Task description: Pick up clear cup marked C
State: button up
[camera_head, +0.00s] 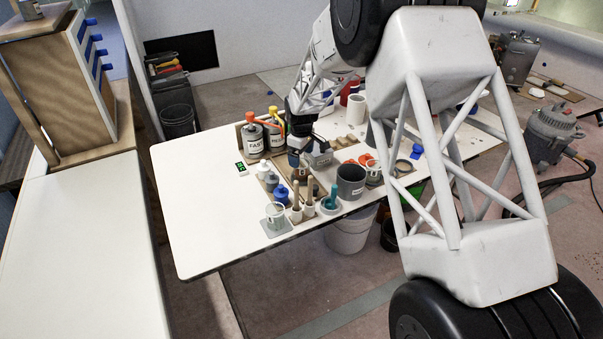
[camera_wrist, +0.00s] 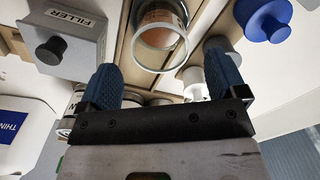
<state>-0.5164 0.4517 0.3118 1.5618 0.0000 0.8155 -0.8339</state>
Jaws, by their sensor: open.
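A clear cup (camera_wrist: 160,42) with a pale rim shows in the wrist view, ahead of and between my fingertips; brown shows through it and I can read no letter on it. My gripper (camera_wrist: 162,80) is open, its two blue fingers apart with nothing held between them. In the head view my gripper (camera_head: 298,160) is low over the middle of the crowded table, and hides part of what is under it. Another clear cup (camera_head: 275,213) with a small label stands at the table's near side, and one more (camera_head: 374,174) right of a dark grey pot; their letters are unreadable.
A grey FILLER box (camera_wrist: 66,36) with a black knob is close left of my fingers; a blue-knobbed item (camera_wrist: 268,20) is to the right. FAST (camera_head: 253,140) and MED (camera_head: 274,136) cans stand behind. The white table (camera_head: 195,200) is mostly clear at left.

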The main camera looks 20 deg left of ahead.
aim_at(301, 169)
jog(key=shift+f, duration=0.8)
jog(key=shift+f, duration=2.55)
jog(key=shift+c, duration=0.3)
jog(key=c, duration=1)
